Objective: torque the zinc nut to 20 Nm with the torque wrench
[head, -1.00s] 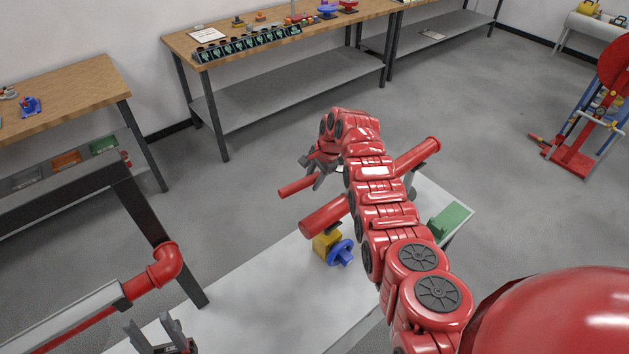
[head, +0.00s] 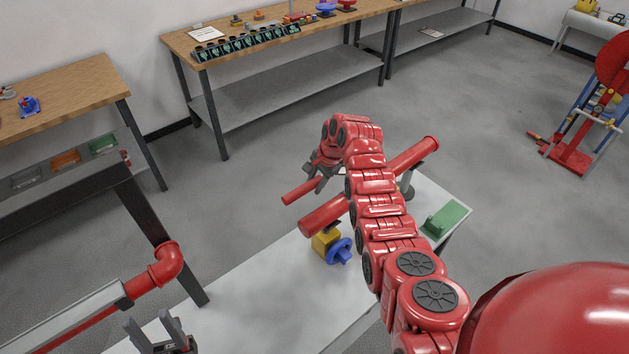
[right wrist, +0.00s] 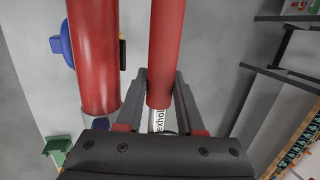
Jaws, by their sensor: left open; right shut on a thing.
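My right gripper (head: 318,178) is shut on a red-handled tool, taken to be the torque wrench (head: 300,192). In the right wrist view the red handle (right wrist: 169,50) runs up from between the fingers, and a white part with dark lettering (right wrist: 158,121) shows below it. The tool is above and left of a red pipe (head: 325,214), which also shows beside it in the right wrist view (right wrist: 93,60). A yellow valve body (head: 325,240) with a blue handwheel (head: 341,251) sits below the pipe. I cannot make out the zinc nut. My left gripper (head: 153,328) is open and empty at the bottom left.
A pale table (head: 235,312) lies under the pipe, with a green block (head: 446,219) at its right end. Wooden benches (head: 250,50) line the wall. Grey floor is open beyond.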

